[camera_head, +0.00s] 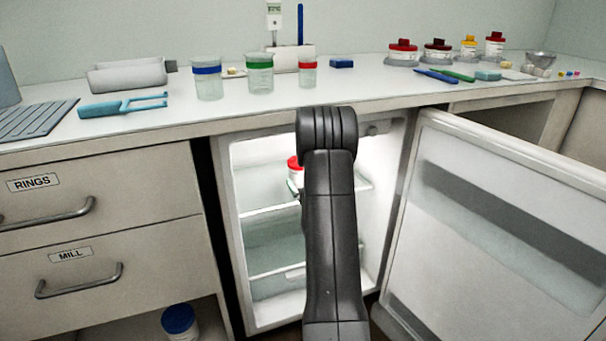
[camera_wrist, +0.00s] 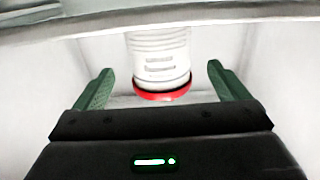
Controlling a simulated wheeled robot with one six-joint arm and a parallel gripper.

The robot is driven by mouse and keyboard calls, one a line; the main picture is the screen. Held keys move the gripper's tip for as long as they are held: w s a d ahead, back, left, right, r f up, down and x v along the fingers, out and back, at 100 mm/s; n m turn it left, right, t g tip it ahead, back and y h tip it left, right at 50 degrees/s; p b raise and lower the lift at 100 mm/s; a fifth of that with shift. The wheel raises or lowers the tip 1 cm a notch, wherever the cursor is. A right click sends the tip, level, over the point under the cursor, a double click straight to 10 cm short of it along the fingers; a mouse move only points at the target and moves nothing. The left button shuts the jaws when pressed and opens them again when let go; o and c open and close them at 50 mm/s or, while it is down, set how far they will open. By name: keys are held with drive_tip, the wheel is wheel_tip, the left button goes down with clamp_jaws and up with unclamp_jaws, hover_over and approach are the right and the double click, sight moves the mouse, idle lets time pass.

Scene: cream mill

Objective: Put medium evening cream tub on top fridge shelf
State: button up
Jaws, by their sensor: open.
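A white tub with a red lid (camera_head: 294,168) stands on the top shelf (camera_head: 262,197) inside the open fridge, partly hidden behind my arm. In the wrist view the white tub (camera_wrist: 160,55) shows with its red lid low in the picture. Its label is too blurred to read, so I cannot tell if it is the medium evening cream. My gripper (camera_wrist: 159,72) is open, with its green fingers on either side of the tub and a visible gap at each side.
The fridge door (camera_head: 500,230) stands open to the right. A lower shelf (camera_head: 275,270) looks empty where visible. On the counter are several lidded jars (camera_head: 403,50) and banded cups (camera_head: 260,72). A blue-lidded tub (camera_head: 180,322) sits below the drawers.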

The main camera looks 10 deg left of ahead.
drive_tip(key=p+v, duration=0.1)
drive_tip(key=v, duration=0.6)
drive_tip(key=shift+c, duration=0.4)
